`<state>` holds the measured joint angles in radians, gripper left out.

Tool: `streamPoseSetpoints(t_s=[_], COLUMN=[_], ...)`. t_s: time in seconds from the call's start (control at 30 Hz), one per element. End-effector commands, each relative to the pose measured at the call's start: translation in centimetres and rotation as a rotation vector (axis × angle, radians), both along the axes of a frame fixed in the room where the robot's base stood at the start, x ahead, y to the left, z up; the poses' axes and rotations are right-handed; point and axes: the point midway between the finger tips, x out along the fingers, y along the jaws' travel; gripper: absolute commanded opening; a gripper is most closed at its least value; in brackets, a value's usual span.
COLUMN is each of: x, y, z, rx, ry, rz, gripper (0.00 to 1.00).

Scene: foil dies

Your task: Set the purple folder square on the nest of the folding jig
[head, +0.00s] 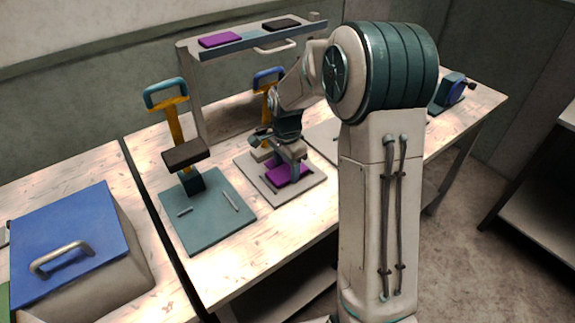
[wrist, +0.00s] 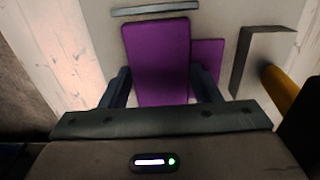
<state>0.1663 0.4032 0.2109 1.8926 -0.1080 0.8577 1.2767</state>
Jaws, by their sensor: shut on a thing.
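A purple folder (wrist: 157,60) sits between the two fingers of my gripper (wrist: 163,88) in the wrist view, and the gripper is shut on it. In the head view the purple (head: 290,175) shows under my gripper (head: 290,158), low over the pale plate (head: 312,194) of a jig with a yellow post. A second, smaller purple patch (wrist: 208,56) shows beside the folder on the right, partly behind a finger. A grey bar (wrist: 155,9) lies beyond the folder's far edge, and an angled grey bracket (wrist: 243,60) stands to the right. I cannot tell if the folder touches the plate.
A teal-based press (head: 208,215) with a yellow post stands left of the pale plate. A raised shelf (head: 250,38) behind holds a purple piece (head: 220,39) and a dark piece (head: 281,25). A blue-lidded box (head: 75,245) is at front left. A blue device (head: 452,88) stands far right.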

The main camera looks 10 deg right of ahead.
Motion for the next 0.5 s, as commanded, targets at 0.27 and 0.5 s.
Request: streamPoseSetpoints(t_s=[0.27, 0.5], x=[0.01, 0.01], y=[-0.01, -0.03], z=[-0.36, -0.23], rx=[-0.001, -0.001], ry=[0.000, 0.000], rz=[0.000, 0.000], gripper=[0.29, 0.78])
